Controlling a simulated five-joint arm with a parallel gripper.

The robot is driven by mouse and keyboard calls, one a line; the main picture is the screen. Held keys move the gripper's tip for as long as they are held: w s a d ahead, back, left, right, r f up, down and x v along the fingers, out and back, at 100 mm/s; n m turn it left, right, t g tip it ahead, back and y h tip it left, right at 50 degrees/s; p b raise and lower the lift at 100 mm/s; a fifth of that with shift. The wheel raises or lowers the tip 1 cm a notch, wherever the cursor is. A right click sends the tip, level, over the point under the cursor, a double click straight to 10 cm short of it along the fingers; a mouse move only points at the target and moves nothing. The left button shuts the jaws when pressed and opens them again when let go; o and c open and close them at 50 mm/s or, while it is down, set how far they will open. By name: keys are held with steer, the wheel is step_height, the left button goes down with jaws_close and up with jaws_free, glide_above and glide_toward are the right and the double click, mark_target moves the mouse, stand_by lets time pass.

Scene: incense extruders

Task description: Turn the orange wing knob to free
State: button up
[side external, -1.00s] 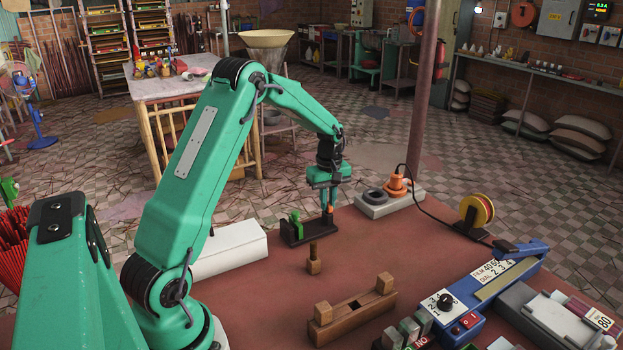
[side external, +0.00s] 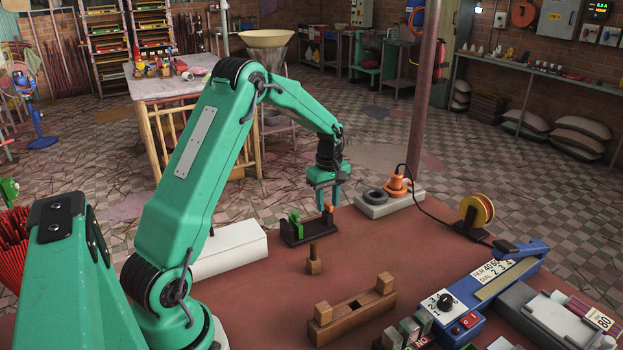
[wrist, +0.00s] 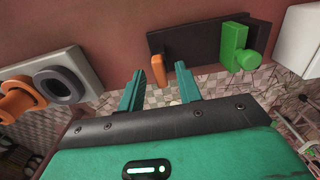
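The orange wing knob (wrist: 158,70) is a small flat piece at one end of a dark block (wrist: 197,42); it also shows in the side view (side external: 328,208). A green clamp-like part (wrist: 236,46) stands at the block's other end. My gripper (wrist: 160,69) is open and points down above the knob's end of the block. In the wrist view the knob appears between the two spread fingertips, nearer the left one. No contact with the knob shows. The gap in height is hard to judge. How the knob joins the block cannot be made out.
A grey plate (side external: 372,211) with a dark ring and an orange cone-shaped part (side external: 398,187) stands right of the block. A long white box (side external: 225,252) lies to its left. A small wooden peg (side external: 314,262) and wooden holder (side external: 353,312) are nearer the camera.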

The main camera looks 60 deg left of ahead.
mark_target(328, 205)
steer(key=shift+r, duration=3.85)
steer(key=shift+s+d+r, duration=0.1)
steer(key=shift+d+r, duration=0.25)
steer(key=shift+r, duration=0.05)
steer(key=s+d+r+m+t, duration=0.3)
steer(key=s+d+r+m, duration=0.7)
steer(key=d, duration=0.4)
steer(key=s+d+m+t, duration=0.2)
steer(key=s+d+m, duration=0.6)
steer(key=s, duration=0.5)
steer(key=shift+s+t, duration=0.2)
steer(key=shift+t, duration=0.1)
